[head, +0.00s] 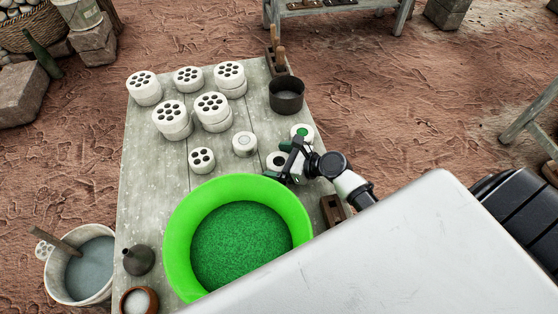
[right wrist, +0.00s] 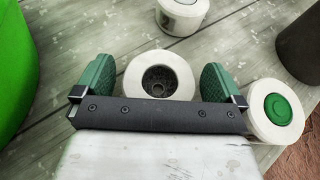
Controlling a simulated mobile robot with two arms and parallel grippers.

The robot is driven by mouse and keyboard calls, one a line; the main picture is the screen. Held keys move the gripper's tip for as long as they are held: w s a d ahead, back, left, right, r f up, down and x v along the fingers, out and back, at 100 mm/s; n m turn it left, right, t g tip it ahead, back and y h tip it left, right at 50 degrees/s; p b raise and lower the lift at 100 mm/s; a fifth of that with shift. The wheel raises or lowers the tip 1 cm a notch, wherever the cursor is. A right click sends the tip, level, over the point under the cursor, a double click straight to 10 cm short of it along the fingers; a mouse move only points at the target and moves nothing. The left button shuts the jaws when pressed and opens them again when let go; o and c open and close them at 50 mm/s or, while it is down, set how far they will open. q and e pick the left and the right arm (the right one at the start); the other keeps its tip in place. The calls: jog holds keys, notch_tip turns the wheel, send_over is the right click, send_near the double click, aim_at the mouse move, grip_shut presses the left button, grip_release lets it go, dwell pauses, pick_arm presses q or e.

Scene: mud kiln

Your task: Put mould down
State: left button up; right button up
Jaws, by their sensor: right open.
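The mould (right wrist: 160,75), which I take to be the white round piece with a dark, hollow centre, stands on the grey wooden table (head: 150,205). It also shows in the head view (head: 274,163), partly hidden by the gripper. My right gripper (head: 290,164) is low over the table, right behind the green basin's rim. In the right wrist view its green fingers (right wrist: 156,84) are apart, one on each side of the mould, with a small gap showing at the right finger. Whether the left finger touches it I cannot tell. My left gripper is not in view.
A white piece with a green centre (right wrist: 278,108) stands close by the right finger. Another white round piece (head: 244,144) is to the left. The bright green basin (head: 180,240) is close in front. Several holed white pieces (head: 172,115) and a dark pot (head: 286,97) stand farther back.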

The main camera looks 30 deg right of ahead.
jog(key=v, duration=1.2)
jog(key=shift+r, duration=0.1)
